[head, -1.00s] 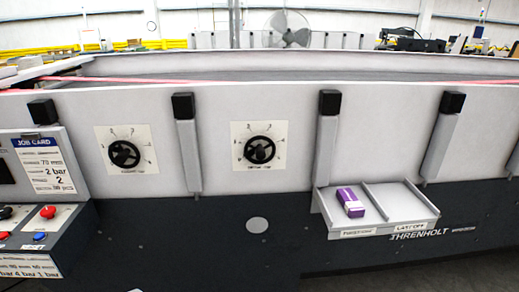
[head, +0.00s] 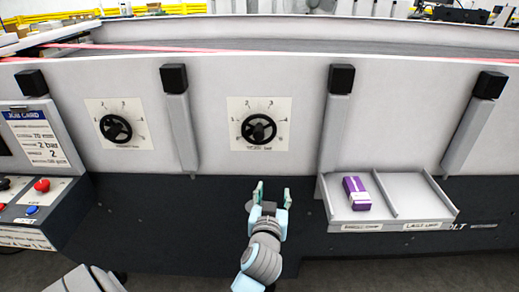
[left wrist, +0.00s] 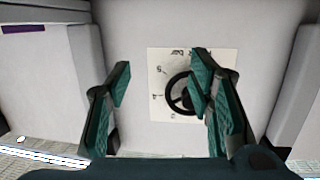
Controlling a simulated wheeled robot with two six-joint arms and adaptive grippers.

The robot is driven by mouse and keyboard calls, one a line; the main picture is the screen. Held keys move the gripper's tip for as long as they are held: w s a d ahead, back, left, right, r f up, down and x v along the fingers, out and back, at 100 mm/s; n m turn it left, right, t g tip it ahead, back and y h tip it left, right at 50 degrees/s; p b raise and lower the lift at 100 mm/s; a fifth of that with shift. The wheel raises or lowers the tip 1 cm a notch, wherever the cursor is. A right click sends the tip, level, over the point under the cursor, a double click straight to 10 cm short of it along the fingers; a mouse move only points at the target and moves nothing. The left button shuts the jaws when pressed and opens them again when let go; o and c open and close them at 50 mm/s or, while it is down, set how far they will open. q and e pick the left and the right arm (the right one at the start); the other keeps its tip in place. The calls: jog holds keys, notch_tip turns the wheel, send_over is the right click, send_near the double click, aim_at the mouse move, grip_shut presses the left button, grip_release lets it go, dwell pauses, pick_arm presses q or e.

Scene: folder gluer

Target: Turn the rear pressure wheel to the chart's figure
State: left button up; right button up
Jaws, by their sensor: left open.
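Two black hand wheels sit on white numbered plates on the pale machine wall: a left wheel (head: 116,127) and a right wheel (head: 259,129). Their small labels are too blurred to tell which is the rear pressure wheel. The job card (head: 40,138) at far left shows "70 mm", "2 bar" and "2". My left gripper (head: 271,192) is open and empty, below the right wheel and apart from it. In the left wrist view one wheel (left wrist: 179,94) shows between and behind the open fingers, partly hidden by one finger. My right gripper is not in view.
A grey tray (head: 415,196) with a purple box (head: 356,193) juts out to the right of the gripper. A control box with a red button (head: 42,185) stands at far left. Upright posts (head: 181,130) flank the wheels.

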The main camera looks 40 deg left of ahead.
aim_at(259, 137)
pick_arm(q)
jog(key=s+a+r+n+y, duration=0.3)
jog(key=r, duration=0.7)
jog(key=shift+t, duration=0.3)
jog(key=x, duration=0.9)
jog(key=p+x, duration=0.1)
jog(key=x, duration=0.4)
jog(key=shift+d+f, duration=0.15)
jog(key=shift+f, duration=0.2)
grip_shut()
